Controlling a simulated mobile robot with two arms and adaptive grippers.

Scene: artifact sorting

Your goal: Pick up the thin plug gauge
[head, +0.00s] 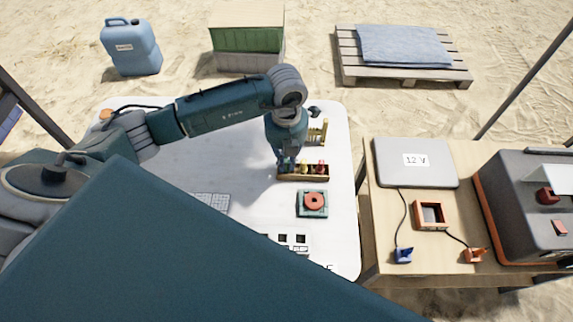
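A small wooden rack (302,178) stands on the white table. A yellow-topped piece (304,168) and a red-topped piece (321,167) stand in it, probably plug gauges. I cannot tell from this distance which one is thin. My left gripper (287,164) points down at the rack's left end, left of the yellow piece. Its fingers are small and dark here, and I cannot tell whether they are open or hold something. The gripper hides that end of the rack. My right gripper is not in view.
A yellow stand (318,131) is just behind the rack. A grey grid (210,203) lies left. A wooden table (380,240) with a 12 V case (415,165) stands right. The white table's (215,160) middle is clear.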

